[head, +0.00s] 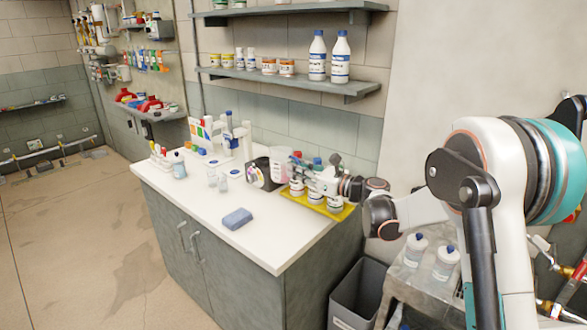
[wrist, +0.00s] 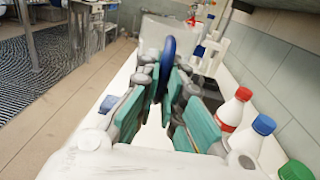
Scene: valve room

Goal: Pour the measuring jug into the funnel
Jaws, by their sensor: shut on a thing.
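The measuring jug is a clear, faintly pinkish vessel (head: 281,162) near the back of the white counter in the head view. In the wrist view its pale see-through body (wrist: 165,30) is beyond my fingers, and its blue handle (wrist: 168,62) is between them. My gripper (head: 308,171) reaches in from the right over the counter; in the wrist view its teal-padded fingers (wrist: 163,88) are closed on that handle. I cannot tell what is in the jug or how far it tilts. I cannot pick out the funnel with certainty in either view.
A black box (head: 258,175) stands left of the jug. Bottles with red (wrist: 232,110), blue (wrist: 251,132) and green caps stand close to my gripper. A yellow tray (head: 346,212) holds white jars. A blue sponge (head: 237,218) lies on the counter (head: 200,205), whose front is mostly clear.

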